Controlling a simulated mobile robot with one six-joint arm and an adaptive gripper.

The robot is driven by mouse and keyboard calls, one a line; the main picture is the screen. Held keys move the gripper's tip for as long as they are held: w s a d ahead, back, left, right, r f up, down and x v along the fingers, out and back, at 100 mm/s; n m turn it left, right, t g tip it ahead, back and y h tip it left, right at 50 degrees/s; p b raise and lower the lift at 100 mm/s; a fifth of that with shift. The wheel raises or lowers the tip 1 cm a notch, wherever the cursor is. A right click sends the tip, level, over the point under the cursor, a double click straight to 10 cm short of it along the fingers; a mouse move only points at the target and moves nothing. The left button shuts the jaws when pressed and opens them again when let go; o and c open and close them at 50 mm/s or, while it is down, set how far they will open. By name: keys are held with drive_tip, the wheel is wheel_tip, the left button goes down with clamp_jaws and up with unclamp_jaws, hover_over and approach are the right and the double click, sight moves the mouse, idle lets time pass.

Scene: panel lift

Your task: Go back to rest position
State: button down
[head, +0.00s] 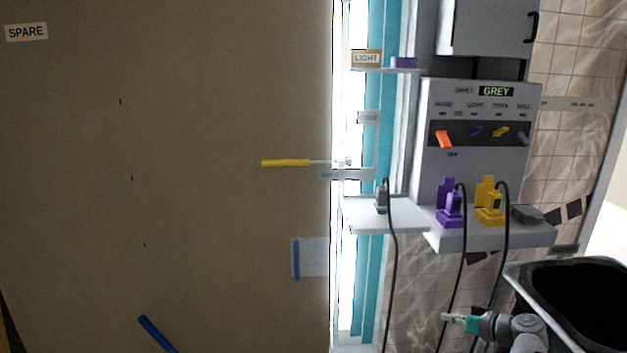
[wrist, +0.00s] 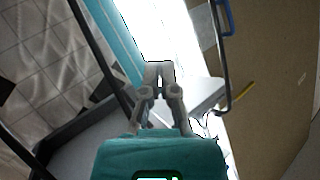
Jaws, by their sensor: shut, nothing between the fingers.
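My gripper (head: 452,319) is low at the right in the head view, pointing left, in front of the tiled wall and beside hanging black cables. Its teal section and grey arm links show behind it. In the wrist view my gripper (wrist: 158,72) has its two grey fingers together, with nothing visible between them. It appears apart from the plugs and the shelf.
A grey control panel (head: 432,120) shows "GREY" and several levers. Below it, a shelf (head: 450,243) bears a purple plug (head: 449,205) and a yellow plug (head: 489,203). A black bin (head: 515,275) is lower right. A brown board (head: 200,240) fills the left.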

drive_tip(key=shift+s+a+f+m+g+h, duration=0.75)
drive_tip(key=shift+s+a+f+g+h, duration=1.65)
drive_tip(key=shift+a, duration=2.15)
drive_tip(key=shift+s+a+f+m+g+h, duration=0.75)
drive_tip(key=shift+s+a+f+g+h, duration=1.65)
drive_tip(key=shift+a, duration=2.15)
wheel_tip(320, 180, up, 30)
drive_tip(key=w+p, duration=0.1)
drive_tip(key=p, duration=3)
drive_tip(key=shift+w+f+g+y, duration=0.25)
drive_tip(key=shift+g+y, duration=0.05)
drive_tip(key=shift+s+d+f, duration=0.1)
